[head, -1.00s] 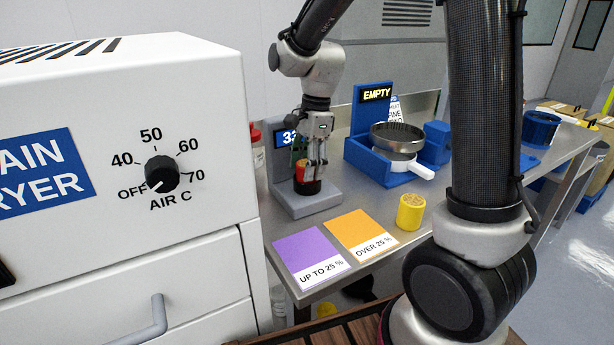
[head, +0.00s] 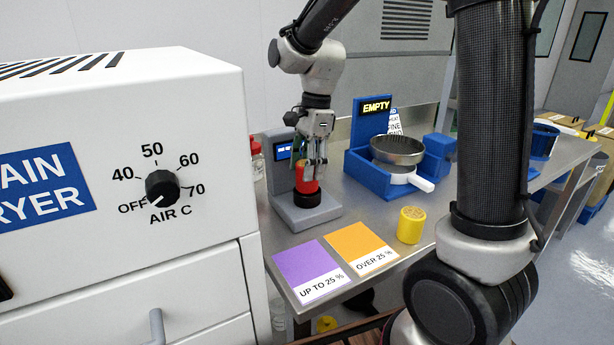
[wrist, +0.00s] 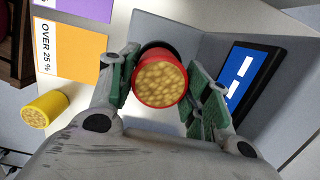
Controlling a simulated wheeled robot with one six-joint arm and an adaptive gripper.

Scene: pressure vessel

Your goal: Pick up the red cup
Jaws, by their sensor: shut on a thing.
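The red cup (head: 305,180) is upright between the fingers of my gripper (head: 315,170), at the grey stand with the small blue display. In the wrist view the red cup (wrist: 160,80) is full of tan grain-like pieces, and the fingers of my gripper (wrist: 163,88) press on it from both sides. A black round part (head: 306,199) shows just under the cup on the stand's base. I cannot tell whether the cup touches it.
The grey stand (head: 322,213) is on a metal table. A purple card (head: 308,265), an orange card (head: 358,240) and a yellow cup (head: 411,225) lie in front. A blue station (head: 372,180) with a metal sieve (head: 398,152) stands right. A white dryer (head: 200,260) is at left.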

